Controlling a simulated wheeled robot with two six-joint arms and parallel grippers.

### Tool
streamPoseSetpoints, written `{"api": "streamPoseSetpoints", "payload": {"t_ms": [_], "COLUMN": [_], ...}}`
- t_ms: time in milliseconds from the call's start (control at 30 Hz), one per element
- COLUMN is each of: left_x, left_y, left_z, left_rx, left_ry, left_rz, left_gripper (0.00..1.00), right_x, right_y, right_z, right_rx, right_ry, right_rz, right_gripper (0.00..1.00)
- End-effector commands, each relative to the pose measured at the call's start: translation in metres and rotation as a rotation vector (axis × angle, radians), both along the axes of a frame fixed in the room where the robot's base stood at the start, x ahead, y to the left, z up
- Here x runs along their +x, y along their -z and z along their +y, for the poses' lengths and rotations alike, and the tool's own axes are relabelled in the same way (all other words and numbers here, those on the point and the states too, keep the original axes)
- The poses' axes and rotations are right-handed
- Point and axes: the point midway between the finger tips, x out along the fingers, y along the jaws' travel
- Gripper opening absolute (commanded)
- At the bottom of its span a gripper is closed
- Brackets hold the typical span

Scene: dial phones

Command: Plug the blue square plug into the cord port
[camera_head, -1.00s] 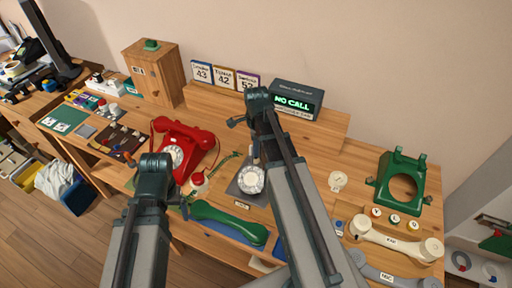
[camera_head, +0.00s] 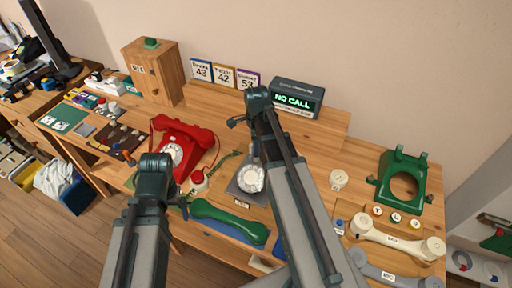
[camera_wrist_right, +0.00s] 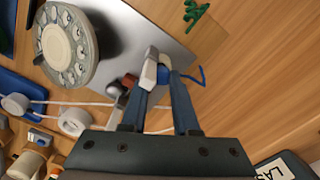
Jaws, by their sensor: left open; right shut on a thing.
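My right gripper (camera_wrist_right: 162,72) is shut on a small piece at its fingertips, above the grey metal plate (camera_wrist_right: 150,38) with the dial (camera_wrist_right: 68,45). The fingers cover most of the piece. I take it to be the blue square plug, with a short blue strand (camera_wrist_right: 199,76) beside the tips. In the head view, the right gripper (camera_head: 255,155) reaches down behind the dial base (camera_head: 246,181). I cannot make out the cord port or whether the plug touches anything. My left gripper (camera_head: 156,165) is open, beside the red phone (camera_head: 184,143); its fingertips are mostly hidden.
A green handset (camera_head: 228,220) lies in front of the dial base. A cream handset (camera_head: 397,238) and a green phone shell (camera_head: 402,183) stand to the right. The "NO CALL" display (camera_head: 297,98) is on the back shelf. White cords (camera_wrist_right: 98,103) run near the right gripper.

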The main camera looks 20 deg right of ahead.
Motion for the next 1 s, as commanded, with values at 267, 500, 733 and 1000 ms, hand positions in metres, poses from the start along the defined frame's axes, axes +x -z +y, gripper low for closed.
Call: {"api": "streamPoseSetpoints", "payload": {"t_ms": [267,500,733,1000], "left_x": [0.0,0.0,0.0,0.0], "left_y": [0.0042,0.0042,0.0042,0.0006], "left_z": [0.0,0.0,0.0,0.0], "left_rx": [0.0,0.0,0.0,0.0], "left_ry": [0.0,0.0,0.0,0.0], "left_rz": [0.0,0.0,0.0,0.0], "left_gripper": [0.86,0.86,0.86,0.86], "right_x": [0.0,0.0,0.0,0.0], "right_y": [0.0043,0.0042,0.0042,0.0006], "right_z": [0.0,0.0,0.0,0.0], "right_rx": [0.0,0.0,0.0,0.0], "right_ry": [0.0,0.0,0.0,0.0], "right_rz": [0.0,0.0,0.0,0.0], "right_gripper": [0.0,0.5,0.64,0.64]}}
